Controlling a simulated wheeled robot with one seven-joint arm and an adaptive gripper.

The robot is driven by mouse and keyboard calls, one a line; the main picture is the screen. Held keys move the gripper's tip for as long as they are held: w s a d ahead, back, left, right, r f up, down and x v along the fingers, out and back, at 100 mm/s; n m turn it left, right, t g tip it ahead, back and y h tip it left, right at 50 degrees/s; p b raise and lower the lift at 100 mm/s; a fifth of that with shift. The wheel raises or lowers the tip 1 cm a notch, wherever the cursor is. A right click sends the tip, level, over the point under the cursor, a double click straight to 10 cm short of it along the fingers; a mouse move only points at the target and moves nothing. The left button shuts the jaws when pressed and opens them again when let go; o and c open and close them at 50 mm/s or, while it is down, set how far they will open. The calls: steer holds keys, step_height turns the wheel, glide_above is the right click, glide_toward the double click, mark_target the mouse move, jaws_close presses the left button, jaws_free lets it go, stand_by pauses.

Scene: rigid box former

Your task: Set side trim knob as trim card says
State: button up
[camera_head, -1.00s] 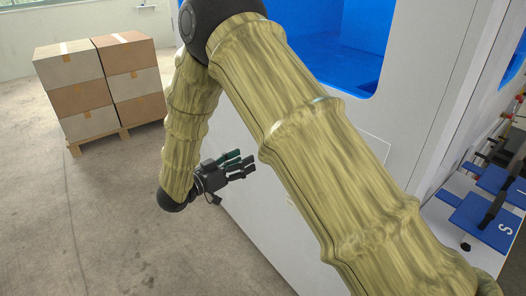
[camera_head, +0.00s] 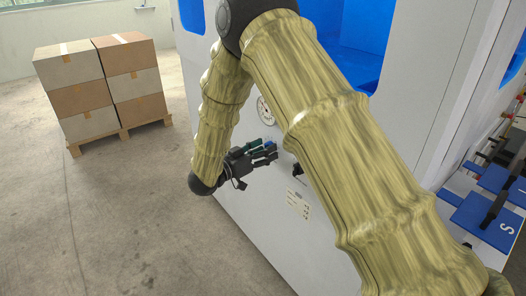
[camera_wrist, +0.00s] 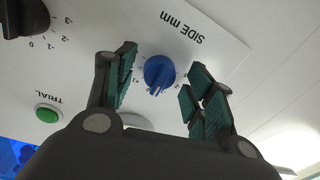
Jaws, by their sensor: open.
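The blue side trim knob (camera_wrist: 159,71) sits on the white panel under upside-down "SIDE mm" lettering in the wrist view. Its white mark points toward the picture's bottom; most scale numbers around it are too small or covered. My gripper (camera_wrist: 160,78) is open, with its green-padded fingers on either side of the knob, and I cannot tell if they touch it. In the head view my gripper (camera_head: 272,150) is close to the machine's front. A small printed card (camera_head: 298,204) is on that front below and right of it; its text is unreadable.
A black knob (camera_wrist: 27,16) with a numbered scale and a green button (camera_wrist: 47,114) marked TRIAL share the panel. A round dial (camera_head: 265,110) is above my gripper. Stacked boxes on a pallet (camera_head: 122,133) stand left; the floor between is clear.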

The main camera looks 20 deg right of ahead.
steer(key=c, duration=1)
steer(key=shift+m, duration=0.3)
steer(key=shift+f+m+h+b, duration=0.1)
steer(key=shift+m+h+b, duration=0.3)
steer(key=shift+m, duration=2.6)
steer(key=o, duration=1)
steer(key=shift+a, duration=0.15)
